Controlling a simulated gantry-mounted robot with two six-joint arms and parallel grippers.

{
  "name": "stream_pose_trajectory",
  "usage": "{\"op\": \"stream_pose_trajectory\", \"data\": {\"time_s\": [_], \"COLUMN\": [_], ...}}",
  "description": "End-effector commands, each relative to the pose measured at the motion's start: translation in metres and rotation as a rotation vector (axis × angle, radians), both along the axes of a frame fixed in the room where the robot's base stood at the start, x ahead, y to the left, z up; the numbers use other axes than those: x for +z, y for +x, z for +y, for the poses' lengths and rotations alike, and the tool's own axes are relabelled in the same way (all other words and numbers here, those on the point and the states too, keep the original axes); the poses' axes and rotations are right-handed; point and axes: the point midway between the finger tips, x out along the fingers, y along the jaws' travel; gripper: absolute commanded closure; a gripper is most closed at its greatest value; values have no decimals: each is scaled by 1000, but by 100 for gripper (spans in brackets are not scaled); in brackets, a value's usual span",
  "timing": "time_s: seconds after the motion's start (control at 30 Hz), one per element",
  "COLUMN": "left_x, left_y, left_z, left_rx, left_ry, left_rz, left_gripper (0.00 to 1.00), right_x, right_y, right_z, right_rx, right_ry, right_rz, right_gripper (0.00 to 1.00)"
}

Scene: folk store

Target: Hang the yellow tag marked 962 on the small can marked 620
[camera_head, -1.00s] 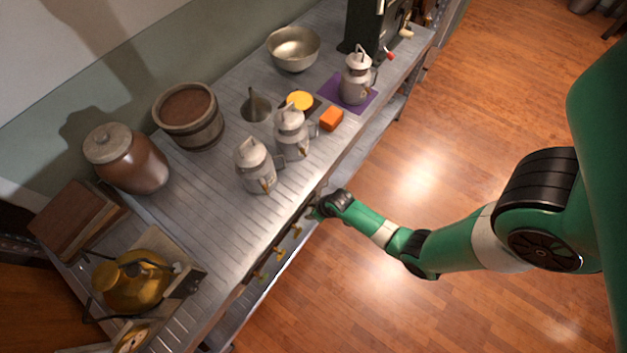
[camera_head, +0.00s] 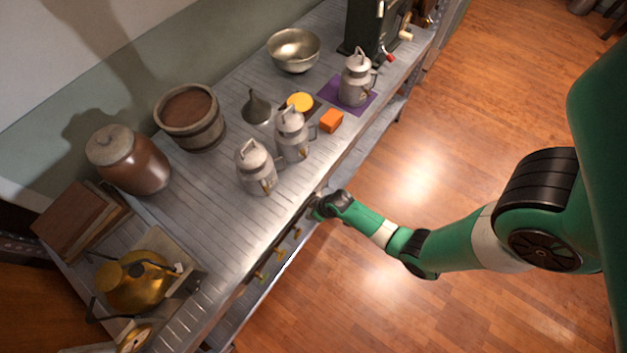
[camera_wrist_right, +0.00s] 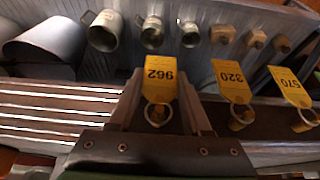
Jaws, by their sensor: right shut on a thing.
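My right gripper (camera_head: 317,208) is at the front edge of the metal table in the head view. In the right wrist view it is shut on the yellow tag marked 962 (camera_wrist_right: 160,79), whose ring lies between the fingers. In the head view, grey lidded cans stand upright on the table: one nearer (camera_head: 257,169), one beside it (camera_head: 292,136), and one on a purple mat (camera_head: 357,80). Their marks are too small to read, so I cannot tell which is 620. The held tag is apart from these cans. My left gripper is out of view.
Yellow tags marked 320 (camera_wrist_right: 231,80) and 570 (camera_wrist_right: 290,86) hang beside the held tag. The table also holds an orange block (camera_head: 331,121), a funnel (camera_head: 256,107), a metal bowl (camera_head: 293,49), a wooden tub (camera_head: 190,118) and a brass kettle (camera_head: 137,288).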

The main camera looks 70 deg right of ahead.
Motion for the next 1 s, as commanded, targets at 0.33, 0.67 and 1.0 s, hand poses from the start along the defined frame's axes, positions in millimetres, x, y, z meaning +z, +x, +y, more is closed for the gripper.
{"op": "stream_pose_trajectory", "data": {"time_s": [0.33,0.67,1.0], "left_x": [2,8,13], "left_y": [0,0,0], "left_z": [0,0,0], "left_rx": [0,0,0], "left_ry": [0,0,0], "left_rz": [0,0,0], "left_gripper": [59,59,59], "right_x": [1,1,1], "right_y": [0,-9,-19], "right_z": [0,3,7], "right_rx": [0,0,0], "right_ry": [0,0,0], "right_rz": [-1,1,0], "right_gripper": [100,100,100]}}
